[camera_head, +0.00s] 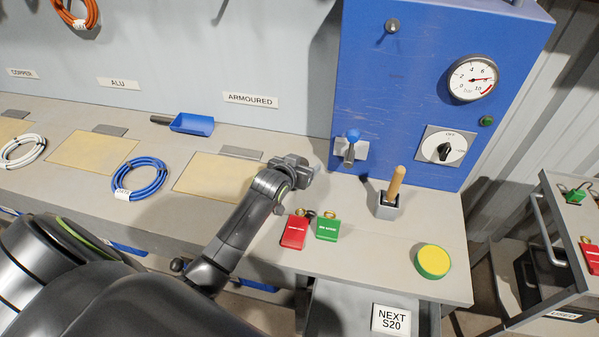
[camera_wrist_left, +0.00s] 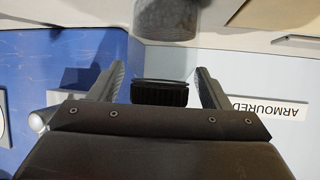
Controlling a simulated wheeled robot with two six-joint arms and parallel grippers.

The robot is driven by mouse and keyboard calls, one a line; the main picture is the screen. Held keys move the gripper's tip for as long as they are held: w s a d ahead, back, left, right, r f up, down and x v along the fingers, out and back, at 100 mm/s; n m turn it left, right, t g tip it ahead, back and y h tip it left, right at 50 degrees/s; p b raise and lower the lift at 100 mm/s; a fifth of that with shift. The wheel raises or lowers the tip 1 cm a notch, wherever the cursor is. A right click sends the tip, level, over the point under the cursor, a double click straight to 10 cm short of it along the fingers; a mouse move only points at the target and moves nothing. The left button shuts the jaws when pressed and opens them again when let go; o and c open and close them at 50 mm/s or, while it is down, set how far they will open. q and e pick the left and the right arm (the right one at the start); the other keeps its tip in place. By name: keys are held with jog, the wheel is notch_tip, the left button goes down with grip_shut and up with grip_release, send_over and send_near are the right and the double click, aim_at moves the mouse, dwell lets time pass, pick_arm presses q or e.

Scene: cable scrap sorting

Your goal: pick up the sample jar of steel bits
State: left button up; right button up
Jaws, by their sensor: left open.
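My left gripper (camera_head: 303,170) is over the bench near the blue panel, right of the ARMOURED mat. In the left wrist view its two fingers (camera_wrist_left: 162,76) stand apart with a gap between them. A grey, rounded object (camera_wrist_left: 168,18) shows beyond the fingertips there, cut off by the top edge. My right gripper is not in view.
A blue panel (camera_head: 420,60) with a gauge stands behind. A blue cable coil (camera_head: 140,178) lies left of the ARMOURED mat (camera_head: 212,178).

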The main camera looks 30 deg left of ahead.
pick_arm(q)
jog(key=shift+w+f, duration=0.2)
jog(key=shift+w, duration=0.1)
jog(key=shift+r, duration=0.1)
jog(key=c, duration=1.2)
